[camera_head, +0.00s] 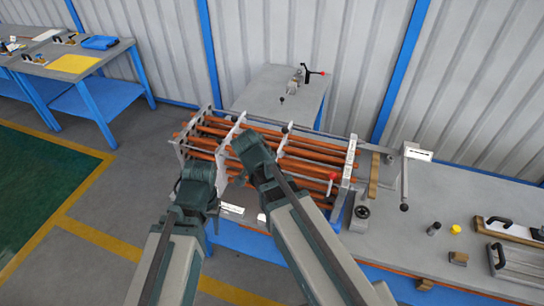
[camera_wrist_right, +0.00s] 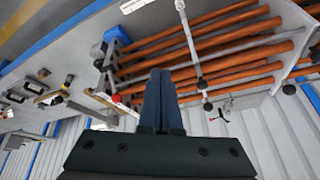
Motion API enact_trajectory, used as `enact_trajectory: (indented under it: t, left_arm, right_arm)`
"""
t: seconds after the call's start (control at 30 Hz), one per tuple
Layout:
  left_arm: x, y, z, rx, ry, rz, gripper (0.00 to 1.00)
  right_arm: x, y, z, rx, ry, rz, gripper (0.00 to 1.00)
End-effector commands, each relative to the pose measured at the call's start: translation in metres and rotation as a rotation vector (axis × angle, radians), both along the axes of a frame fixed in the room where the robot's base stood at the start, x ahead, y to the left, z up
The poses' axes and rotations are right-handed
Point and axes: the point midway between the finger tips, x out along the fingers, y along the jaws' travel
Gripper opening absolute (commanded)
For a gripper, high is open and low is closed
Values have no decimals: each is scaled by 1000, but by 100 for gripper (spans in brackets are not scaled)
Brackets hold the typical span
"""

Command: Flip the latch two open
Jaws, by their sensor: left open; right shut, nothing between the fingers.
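A rack of copper-coloured tubes (camera_head: 310,152) lies on the bench; the tubes also show in the wrist view (camera_wrist_right: 230,45). A lever with a red knob (camera_head: 332,178) sits at the rack's near right end. A red knob (camera_wrist_right: 116,97) also shows left of my fingers in the wrist view. I cannot tell which part is latch two; the labels are too small to read. My left gripper (camera_head: 198,185) is open at the rack's left end, its fingertips mostly hidden. My right gripper (camera_head: 253,150) is over the rack's left half; its fingers (camera_wrist_right: 160,95) are shut and empty.
The bench to the right holds a yellow cap (camera_head: 455,229) and black-handled parts (camera_head: 498,221). Another blue-legged table (camera_head: 110,65) stands far left. Open floor lies at left.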

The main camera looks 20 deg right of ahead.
Motion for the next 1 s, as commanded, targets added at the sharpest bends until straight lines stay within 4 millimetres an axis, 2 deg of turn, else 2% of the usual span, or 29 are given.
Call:
enact_trajectory:
  t: [0.2,0.4,1.0]
  left_arm:
    - [0,0,0,0,0,0,50]
    - [0,0,0,0,0,0,50]
    - [0,0,-3,0,0,0,50]
  right_arm:
    - [21,12,12,5,-196,-261,0]
    - [32,19,20,26,-321,-408,0]
    - [37,20,20,38,-372,-466,0]
